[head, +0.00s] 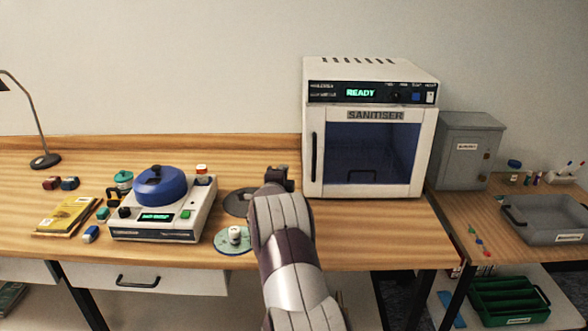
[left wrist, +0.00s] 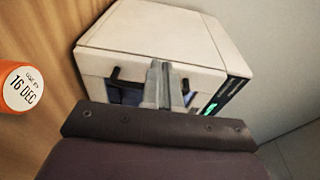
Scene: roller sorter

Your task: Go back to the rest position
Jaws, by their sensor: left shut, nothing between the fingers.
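My left arm comes in from the bottom middle of the head view. Its gripper (head: 276,180) is over the wooden bench, just left of the sanitiser (head: 375,115). In the left wrist view the left gripper (left wrist: 167,85) has its fingers together with nothing between them, and the white sanitiser (left wrist: 150,35) stands beyond them. The sanitiser's door is closed and its display reads READY. My right gripper is not in view.
A white device with a blue lid (head: 160,187) stands left of my arm. A green disc (head: 225,246) with a white item and a dark disc (head: 235,204) lie beside it. A grey tray (head: 545,220) is at right.

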